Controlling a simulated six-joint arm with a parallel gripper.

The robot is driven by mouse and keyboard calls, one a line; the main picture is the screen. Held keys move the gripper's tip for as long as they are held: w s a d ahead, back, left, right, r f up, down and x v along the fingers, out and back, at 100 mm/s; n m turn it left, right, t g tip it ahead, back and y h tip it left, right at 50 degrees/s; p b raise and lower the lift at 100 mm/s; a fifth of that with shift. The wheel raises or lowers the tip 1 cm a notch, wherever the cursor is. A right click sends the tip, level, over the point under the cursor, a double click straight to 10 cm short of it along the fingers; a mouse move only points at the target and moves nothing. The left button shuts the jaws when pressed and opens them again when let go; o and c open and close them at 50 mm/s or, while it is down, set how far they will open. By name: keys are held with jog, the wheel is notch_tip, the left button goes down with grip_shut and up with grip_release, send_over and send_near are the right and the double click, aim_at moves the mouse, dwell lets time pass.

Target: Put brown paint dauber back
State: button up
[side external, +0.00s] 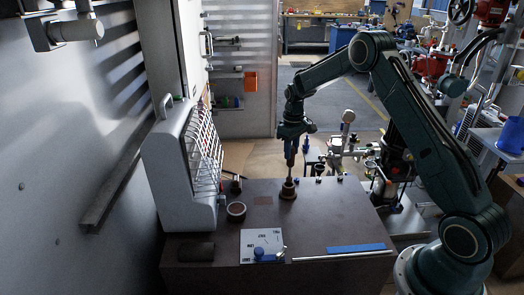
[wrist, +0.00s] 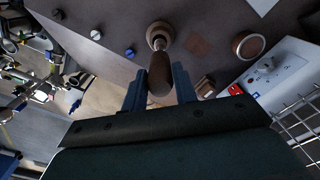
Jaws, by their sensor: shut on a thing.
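The brown paint dauber (wrist: 159,76) has a rounded brown handle, seen in the wrist view between my fingers. My gripper (wrist: 160,88) is shut on this handle. In the side view my gripper (side external: 290,160) points down over the dark brown table top. The dauber's far end meets a small round brown holder (wrist: 159,36), which also shows in the side view (side external: 288,190). The dauber looks about upright there. I cannot tell how deep its tip sits, as the handle and holder hide it.
A brown ring-shaped cup (side external: 236,211) stands left on the table (side external: 330,215). A white cabinet with a wire rack (side external: 206,150) borders the left.

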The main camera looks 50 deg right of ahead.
aim_at(291, 162)
jog(key=shift+f, duration=0.2)
jog(key=shift+f, duration=2.7)
jog(key=o, duration=1.1)
jog(key=shift+c, duration=0.2)
jog(key=shift+o, duration=0.5)
jog(key=o, duration=0.7)
jog(key=shift+r, duration=0.15)
jog(key=shift+r, duration=4.75)
jog(key=shift+r, duration=0.2)
